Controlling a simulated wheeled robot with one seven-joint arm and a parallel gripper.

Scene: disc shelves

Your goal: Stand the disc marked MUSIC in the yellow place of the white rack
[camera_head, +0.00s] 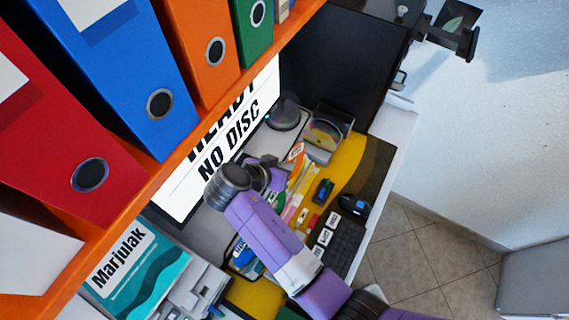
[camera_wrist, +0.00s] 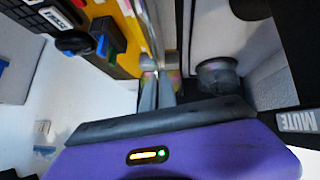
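My gripper (camera_wrist: 159,82) shows in the wrist view with its two grey fingers close together. A thin pale edge runs up from the fingertips, with small coloured glints beside them. I cannot tell whether the fingers grip a thin thing seen edge-on. In the head view my purple arm reaches over the desk, and its wrist hides the fingertips. A disc with a rainbow sheen (camera_head: 326,133) lies in a clear-sided box at the back of the desk. I cannot read MUSIC on anything. I cannot make out the white rack or its yellow place for certain.
A screen (camera_head: 228,135) reads NO DISC under an orange shelf (camera_head: 170,165) of binders. A keyboard (camera_head: 342,247), a dark mouse (camera_head: 354,206) and small labelled blocks (camera_head: 325,236) lie near the desk's front. A teal Marjulak box (camera_head: 135,270) stands left.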

